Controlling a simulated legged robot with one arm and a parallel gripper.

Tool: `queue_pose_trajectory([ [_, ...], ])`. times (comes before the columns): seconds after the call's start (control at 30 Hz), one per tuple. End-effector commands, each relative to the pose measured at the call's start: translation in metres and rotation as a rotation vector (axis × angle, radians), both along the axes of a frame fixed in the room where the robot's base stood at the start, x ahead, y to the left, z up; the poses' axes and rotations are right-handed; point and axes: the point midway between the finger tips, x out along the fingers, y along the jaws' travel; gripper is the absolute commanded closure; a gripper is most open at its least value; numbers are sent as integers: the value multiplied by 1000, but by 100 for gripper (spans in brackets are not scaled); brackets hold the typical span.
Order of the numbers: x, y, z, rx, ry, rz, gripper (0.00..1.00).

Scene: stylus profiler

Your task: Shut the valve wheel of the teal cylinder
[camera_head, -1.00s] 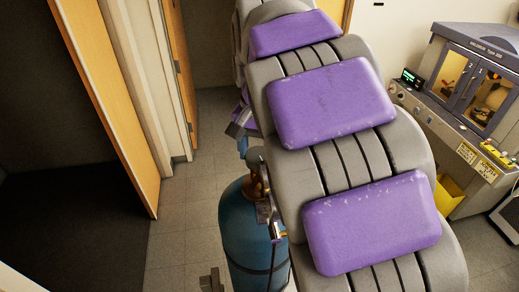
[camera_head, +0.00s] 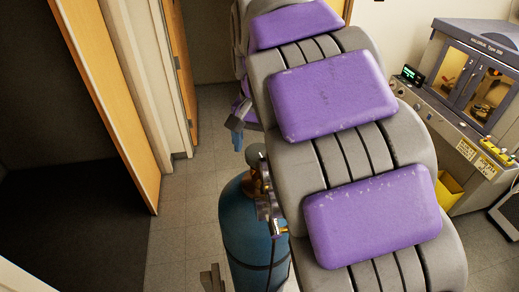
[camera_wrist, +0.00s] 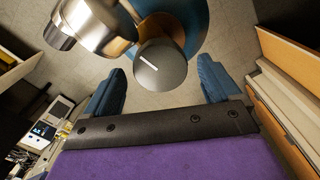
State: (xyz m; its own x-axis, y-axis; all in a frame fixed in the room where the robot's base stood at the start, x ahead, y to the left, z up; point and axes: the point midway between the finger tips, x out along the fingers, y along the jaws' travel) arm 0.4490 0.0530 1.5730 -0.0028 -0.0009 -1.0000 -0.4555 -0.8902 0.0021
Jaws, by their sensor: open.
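The teal cylinder (camera_head: 242,225) stands upright on the floor, partly hidden behind my arm in the head view. Its brass valve (camera_head: 254,178) is on top, with grey metal fittings beside it. In the wrist view a round grey knob with a white line, apparently the valve wheel (camera_wrist: 162,68), lies ahead between my fingers, with teal cylinder (camera_wrist: 196,22) behind it. My gripper (camera_wrist: 163,80) is open and empty, its two blue fingers wide apart on either side. Neither finger visibly touches the knob. In the head view a blue finger (camera_head: 238,141) shows above and left of the valve.
A second grey round fitting (camera_wrist: 92,22) sits left of the knob in the wrist view. A wooden door (camera_head: 110,95) is at left. A bench with a windowed instrument (camera_head: 475,80) and a yellow bin (camera_head: 449,194) are at right.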

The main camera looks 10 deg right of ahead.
Motion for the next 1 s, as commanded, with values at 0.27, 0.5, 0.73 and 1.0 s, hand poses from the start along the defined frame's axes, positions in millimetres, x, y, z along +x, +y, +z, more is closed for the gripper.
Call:
queue_pose_trajectory([
  [0.27, 1, 0, 34, 0, -6, 1, 10],
  [0.5, 2, 0, 56, 0, -4, 0, 10],
  [0.73, 1, 0, 60, 0, -2, 0, 10],
  [1.0, 1, 0, 64, 0, -2, 0, 10],
])
